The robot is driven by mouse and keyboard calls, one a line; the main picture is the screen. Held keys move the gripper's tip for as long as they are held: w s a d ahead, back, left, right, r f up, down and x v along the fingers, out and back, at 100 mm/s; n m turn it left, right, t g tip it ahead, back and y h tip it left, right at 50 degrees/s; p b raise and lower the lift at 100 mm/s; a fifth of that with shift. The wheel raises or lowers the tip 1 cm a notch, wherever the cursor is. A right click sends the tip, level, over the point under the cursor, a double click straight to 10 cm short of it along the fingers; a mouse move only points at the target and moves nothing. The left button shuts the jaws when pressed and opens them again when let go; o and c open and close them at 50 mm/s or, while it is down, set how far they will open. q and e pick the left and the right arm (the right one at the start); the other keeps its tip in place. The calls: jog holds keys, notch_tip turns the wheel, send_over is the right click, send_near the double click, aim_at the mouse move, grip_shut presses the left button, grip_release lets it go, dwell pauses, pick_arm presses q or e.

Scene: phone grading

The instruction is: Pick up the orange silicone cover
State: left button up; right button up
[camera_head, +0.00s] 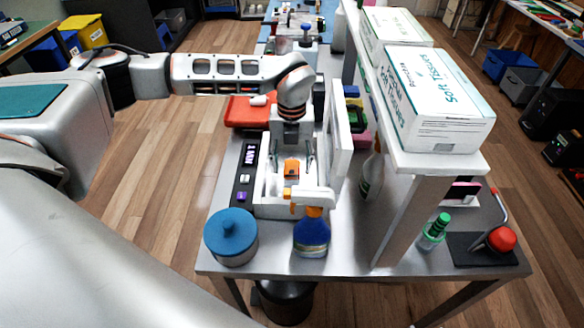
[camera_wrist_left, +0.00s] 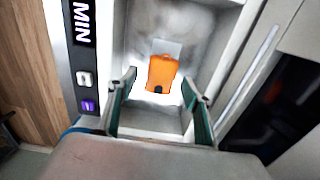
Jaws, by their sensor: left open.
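The orange silicone cover (camera_head: 291,168) lies inside an open white box-like device (camera_head: 266,188) with a display panel on its left side. In the left wrist view the cover (camera_wrist_left: 161,72) lies on the pale floor of the compartment, with a dark notch at its near edge. My left gripper (camera_head: 292,158) points down into the device from above. In the left wrist view its two fingers (camera_wrist_left: 159,82) are spread apart, with the cover in line with the gap between them. Nothing is held. The height of the fingertips above the cover is hard to tell. My right gripper is not in view.
The raised white lid (camera_head: 341,130) stands close on the device's right. A blue-and-orange spray bottle (camera_head: 312,236) and a blue lidded pot (camera_head: 231,238) stand in front. A red item (camera_head: 240,112) lies behind left. A shelf with tissue boxes (camera_head: 435,110) rises on the right.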

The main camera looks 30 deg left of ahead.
pick_arm(q)
jog(key=shift+f, duration=0.25)
jog(key=c, duration=1)
jog(key=shift+c, duration=0.3)
jog(key=shift+r, duration=0.15)
